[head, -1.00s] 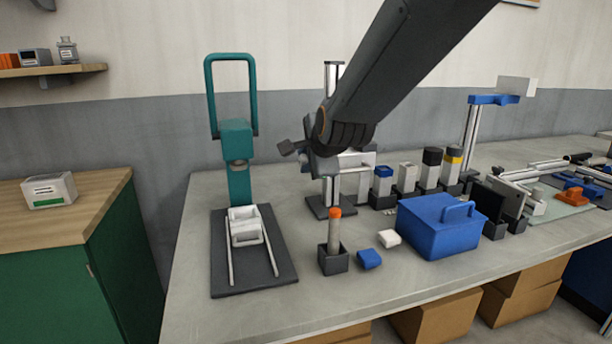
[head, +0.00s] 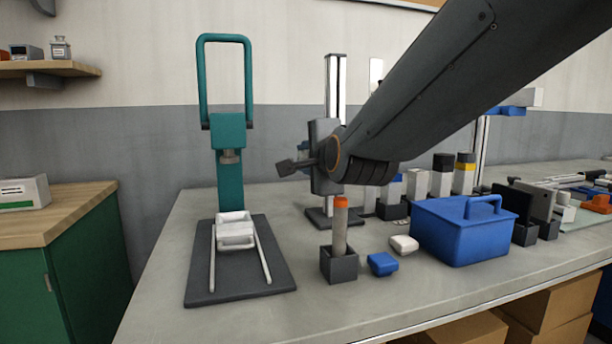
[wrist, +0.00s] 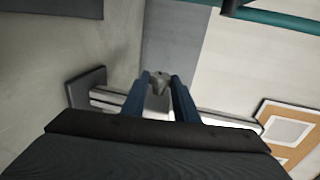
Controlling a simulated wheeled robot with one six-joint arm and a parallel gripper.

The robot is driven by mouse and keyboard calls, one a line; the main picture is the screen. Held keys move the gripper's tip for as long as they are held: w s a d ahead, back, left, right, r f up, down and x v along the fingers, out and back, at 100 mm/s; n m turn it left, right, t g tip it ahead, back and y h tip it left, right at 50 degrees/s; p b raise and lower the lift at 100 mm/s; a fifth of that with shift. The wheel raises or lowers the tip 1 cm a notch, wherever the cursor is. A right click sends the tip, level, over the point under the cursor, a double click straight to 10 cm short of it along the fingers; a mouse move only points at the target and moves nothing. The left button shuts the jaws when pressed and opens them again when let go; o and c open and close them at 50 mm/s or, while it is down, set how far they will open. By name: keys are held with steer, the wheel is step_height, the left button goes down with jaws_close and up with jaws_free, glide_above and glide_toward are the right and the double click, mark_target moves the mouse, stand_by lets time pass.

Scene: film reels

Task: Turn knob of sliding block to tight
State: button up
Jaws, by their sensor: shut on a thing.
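A vertical silver post (head: 335,85) on a dark base plate (head: 314,220) stands at the back of the bench. My gripper (wrist: 162,80) is in front of the post. In the wrist view its two blue fingers are shut on a small grey knob (wrist: 158,87). The pale sliding block (wrist: 158,102) shows between the fingers, with the post (wrist: 225,118) running sideways behind it. In the head view my arm and gripper body hide the block and knob. I cannot read any tight or loose mark.
A teal press (head: 229,132) stands on a dark board to the left. A dark holder (head: 339,265) with an orange-tipped tube (head: 341,215) is in front. A blue piece (head: 382,264), white piece (head: 404,244) and blue box (head: 462,236) lie right.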

steer(key=shift+t+b, duration=0.7)
steer(key=shift+b, duration=1)
steer(key=o, duration=1.1)
steer(key=shift+a+f, duration=0.1)
steer(key=shift+c, duration=0.2)
